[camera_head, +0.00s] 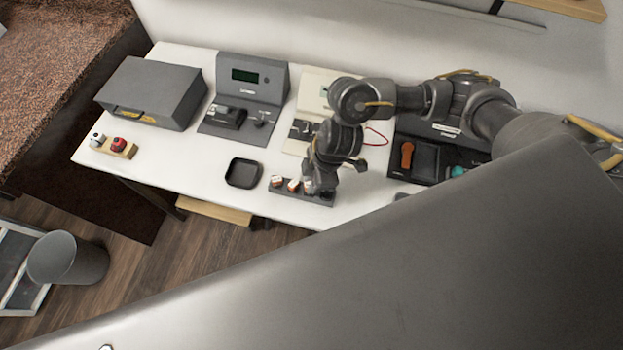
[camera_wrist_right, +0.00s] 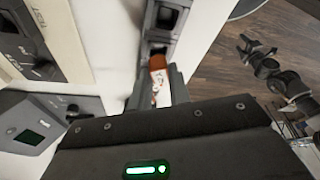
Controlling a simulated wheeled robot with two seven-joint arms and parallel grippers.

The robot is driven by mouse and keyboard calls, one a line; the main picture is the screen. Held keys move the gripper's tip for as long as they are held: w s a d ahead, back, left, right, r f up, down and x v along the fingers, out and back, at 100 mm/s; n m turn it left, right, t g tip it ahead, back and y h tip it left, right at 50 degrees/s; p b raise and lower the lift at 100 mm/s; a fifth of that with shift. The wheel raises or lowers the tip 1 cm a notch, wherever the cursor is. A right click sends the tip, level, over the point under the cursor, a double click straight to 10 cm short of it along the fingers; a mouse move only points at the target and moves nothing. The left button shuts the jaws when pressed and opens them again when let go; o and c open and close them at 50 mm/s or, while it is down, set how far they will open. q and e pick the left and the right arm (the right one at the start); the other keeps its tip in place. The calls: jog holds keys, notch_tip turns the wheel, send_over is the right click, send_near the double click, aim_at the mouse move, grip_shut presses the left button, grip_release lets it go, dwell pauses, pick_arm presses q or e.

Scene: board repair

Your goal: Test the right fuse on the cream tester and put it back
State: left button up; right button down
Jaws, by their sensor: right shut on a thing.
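A dark fuse rack (camera_head: 318,199) lies near the table's front edge in the head view. Two white and orange fuses (camera_head: 277,181) stand at its left. My right gripper (camera_head: 312,189) points down at the rack, right of these fuses. In the right wrist view it is shut on an orange and white fuse (camera_wrist_right: 158,80) between its fingers. Dark, empty-looking sockets of the rack (camera_wrist_right: 168,18) show beyond it. I cannot tell whether the held fuse is seated or lifted. The cream tester (camera_head: 312,88) stands behind, partly hidden by my right arm. My left gripper is not in view.
A grey tester with a green display (camera_head: 252,75) stands left of the cream one. A black tray (camera_head: 243,172) lies left of the rack. A grey box (camera_head: 150,92) and a button block (camera_head: 115,146) are further left. A dark switch panel (camera_head: 425,158) is at right.

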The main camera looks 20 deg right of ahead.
jog(key=shift+p, duration=0.4)
dwell(0.3)
jog(key=shift+f, duration=0.4)
dwell(0.9)
jog(key=shift+f+p, duration=0.1)
jog(key=shift+p, duration=0.2)
jog(key=shift+f, duration=0.5)
dwell(0.9)
jog(key=c, duration=0.9)
grip_release()
jog(key=shift+c, duration=0.2)
jog(key=shift+r, duration=0.15)
jog(key=shift+r+p, duration=1.4)
jog(key=shift+p, duration=0.6)
